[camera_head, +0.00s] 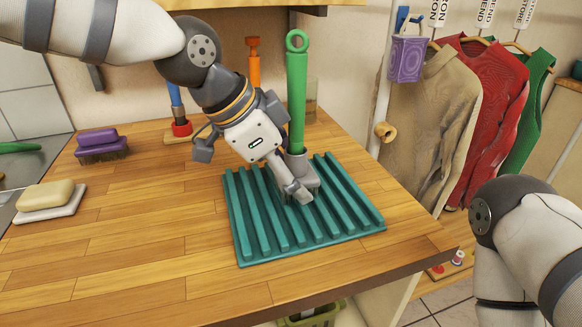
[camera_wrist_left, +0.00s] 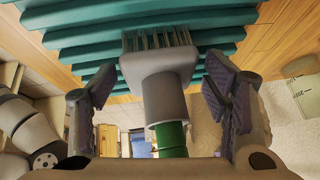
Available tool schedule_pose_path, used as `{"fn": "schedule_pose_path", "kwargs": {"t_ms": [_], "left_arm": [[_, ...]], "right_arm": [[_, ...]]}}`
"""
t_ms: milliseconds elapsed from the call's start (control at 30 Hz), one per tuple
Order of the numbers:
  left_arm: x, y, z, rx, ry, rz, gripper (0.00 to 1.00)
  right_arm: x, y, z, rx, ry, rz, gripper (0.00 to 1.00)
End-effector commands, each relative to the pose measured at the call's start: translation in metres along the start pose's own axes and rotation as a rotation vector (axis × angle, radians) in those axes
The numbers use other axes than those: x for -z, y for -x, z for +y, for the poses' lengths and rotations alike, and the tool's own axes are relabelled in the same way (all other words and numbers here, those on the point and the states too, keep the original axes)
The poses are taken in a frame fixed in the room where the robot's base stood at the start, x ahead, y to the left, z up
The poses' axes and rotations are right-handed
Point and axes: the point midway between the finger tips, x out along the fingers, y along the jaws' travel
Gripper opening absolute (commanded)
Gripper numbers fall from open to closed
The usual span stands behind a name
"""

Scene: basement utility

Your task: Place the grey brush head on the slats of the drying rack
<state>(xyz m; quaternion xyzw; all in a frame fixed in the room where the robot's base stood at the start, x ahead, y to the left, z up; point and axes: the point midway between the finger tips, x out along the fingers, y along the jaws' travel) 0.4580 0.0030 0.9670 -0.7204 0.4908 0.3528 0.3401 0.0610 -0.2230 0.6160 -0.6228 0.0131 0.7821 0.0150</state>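The grey brush head (camera_head: 303,172) has a green handle (camera_head: 297,95) that stands upright and ends in a ring. The brush head is bristles-down on the teal slats of the drying rack (camera_head: 345,238), near its back middle. My left gripper (camera_head: 293,175) is low over the rack beside the brush head and partly covers it. In the left wrist view the brush head (camera_wrist_left: 158,62) is between the two fingers, with a gap on each side, so the gripper (camera_wrist_left: 160,90) is open. The bristles meet the slats there. My right gripper is out of view; only its arm shows.
A purple brush (camera_head: 100,145) and a soap on a white dish (camera_head: 48,198) are at the left. An orange-handled tool (camera_head: 253,62) and a blue-and-red one (camera_head: 180,120) stand behind. Clothes (camera_head: 430,110) hang at the right. The front left of the wooden counter (camera_head: 140,250) is clear.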

Motion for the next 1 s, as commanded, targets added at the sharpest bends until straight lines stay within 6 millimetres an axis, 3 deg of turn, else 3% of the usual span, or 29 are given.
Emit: {"fn": "schedule_pose_path", "kwargs": {"t_ms": [300, 700, 833, 1000], "left_arm": [[0.002, 0.003, -0.001, 0.000, 0.000, 0.001, 0.72], [0.004, 0.104, -0.001, 0.006, 0.000, 0.003, 0.72], [0.003, 0.120, -0.001, 0.003, 0.001, 0.001, 0.72], [0.001, 0.123, -0.001, -0.002, 0.002, -0.002, 0.72]], "right_arm": [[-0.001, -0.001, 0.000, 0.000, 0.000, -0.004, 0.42], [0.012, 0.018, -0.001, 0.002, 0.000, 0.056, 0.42], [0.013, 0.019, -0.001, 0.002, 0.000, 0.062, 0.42], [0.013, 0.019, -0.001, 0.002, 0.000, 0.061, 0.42]]}}
